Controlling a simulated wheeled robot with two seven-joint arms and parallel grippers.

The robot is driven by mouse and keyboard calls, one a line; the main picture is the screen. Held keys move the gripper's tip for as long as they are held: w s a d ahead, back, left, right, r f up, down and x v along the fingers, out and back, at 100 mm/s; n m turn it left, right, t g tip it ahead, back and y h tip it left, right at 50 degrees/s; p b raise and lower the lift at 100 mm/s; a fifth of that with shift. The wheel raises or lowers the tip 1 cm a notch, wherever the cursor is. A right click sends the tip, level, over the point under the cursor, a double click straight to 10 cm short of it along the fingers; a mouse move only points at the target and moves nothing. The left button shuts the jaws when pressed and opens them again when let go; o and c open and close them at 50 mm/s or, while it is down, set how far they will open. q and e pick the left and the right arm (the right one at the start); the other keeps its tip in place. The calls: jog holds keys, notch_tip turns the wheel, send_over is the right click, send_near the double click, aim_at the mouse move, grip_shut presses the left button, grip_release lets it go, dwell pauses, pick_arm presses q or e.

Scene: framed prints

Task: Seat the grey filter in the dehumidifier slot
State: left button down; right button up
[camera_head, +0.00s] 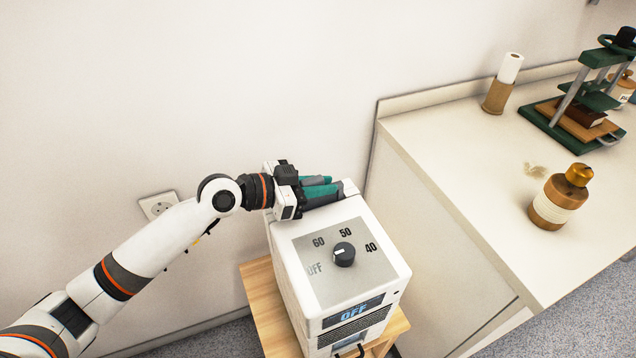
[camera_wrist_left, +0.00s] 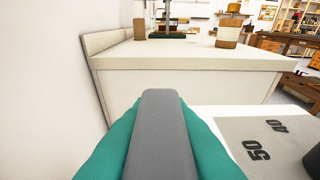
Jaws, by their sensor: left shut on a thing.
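The white dehumidifier (camera_head: 290,275) stands in the lower middle of the head view, with a dial, a grey panel and a screen reading OFF. My left gripper (camera_head: 320,187), with teal fingers, is at the rear of its top. The gripper is shut on the grey filter (camera_wrist_left: 160,135), which shows as a grey bar between the teal fingers in the left wrist view. The slot is hidden behind the gripper and filter, so I cannot tell whether the filter is inside it. My right gripper is not in view.
A wooden stand (camera_head: 262,290) carries the dehumidifier. A wall with an outlet (camera_head: 158,205) is behind. To the right, a pale counter (camera_head: 450,150) holds a brown bottle (camera_head: 550,205), a white roll in a holder (camera_head: 502,85) and a green press (camera_head: 545,120).

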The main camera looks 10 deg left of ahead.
aim_at(322, 176)
pick_arm(q)
jog(key=shift+a+f, duration=0.2)
jog(key=shift+f, duration=0.75)
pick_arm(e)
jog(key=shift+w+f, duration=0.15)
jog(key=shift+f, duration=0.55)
pick_arm(q)
jog(key=shift+w+d+r+p, duration=0.1)
jog(key=shift+d+r+p, duration=0.1)
jog(key=shift+r+p, duration=0.9)
jog(key=shift+d+r+p, duration=0.15)
jog(key=shift+r+p, duration=0.8)
jog(key=shift+r, duration=0.65)
jog(key=shift+r+p, duration=1.75)
jog(key=shift+r, duration=0.5)
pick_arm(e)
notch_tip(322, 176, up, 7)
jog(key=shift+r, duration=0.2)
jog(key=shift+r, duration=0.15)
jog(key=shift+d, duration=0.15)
